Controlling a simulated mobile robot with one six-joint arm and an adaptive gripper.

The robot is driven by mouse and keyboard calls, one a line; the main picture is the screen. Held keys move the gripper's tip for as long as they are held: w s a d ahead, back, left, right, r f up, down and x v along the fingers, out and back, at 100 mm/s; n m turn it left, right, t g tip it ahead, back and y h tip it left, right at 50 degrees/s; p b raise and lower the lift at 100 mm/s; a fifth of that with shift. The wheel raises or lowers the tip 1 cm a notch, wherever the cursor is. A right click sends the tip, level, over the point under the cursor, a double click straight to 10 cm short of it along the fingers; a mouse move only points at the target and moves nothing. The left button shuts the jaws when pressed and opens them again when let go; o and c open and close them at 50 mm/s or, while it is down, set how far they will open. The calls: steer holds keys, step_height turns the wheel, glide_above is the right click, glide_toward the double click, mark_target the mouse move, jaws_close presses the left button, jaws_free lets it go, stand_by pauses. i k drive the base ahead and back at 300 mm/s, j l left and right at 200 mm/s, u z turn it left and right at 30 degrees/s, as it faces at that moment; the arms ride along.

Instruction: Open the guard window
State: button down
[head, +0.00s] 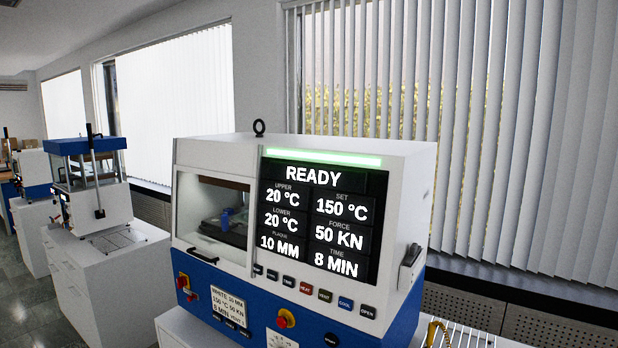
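The guard window (213,215) is a clear pane in a white frame on the left of the press front. It appears to be down over the press opening. A dark bar handle (202,256) sits at its lower edge. Through the pane I see a dark interior with a blue part (228,217). The white and blue press (345,150) has a screen (322,217) reading READY, with upper and lower both at 20 °C. A green light bar glows above the screen. My gripper is not in view.
Buttons (305,288) run below the screen. A red and yellow knob (286,319) and another red control (183,282) sit on the blue lower panel. Another press (90,180) stands at left. A wire rack (465,335) and a yellow object (436,331) are at lower right.

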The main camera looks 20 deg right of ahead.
mark_target(234, 178)
steer(key=i+j, duration=0.8)
steer(key=i, duration=0.15)
steer(key=j+u, duration=0.05)
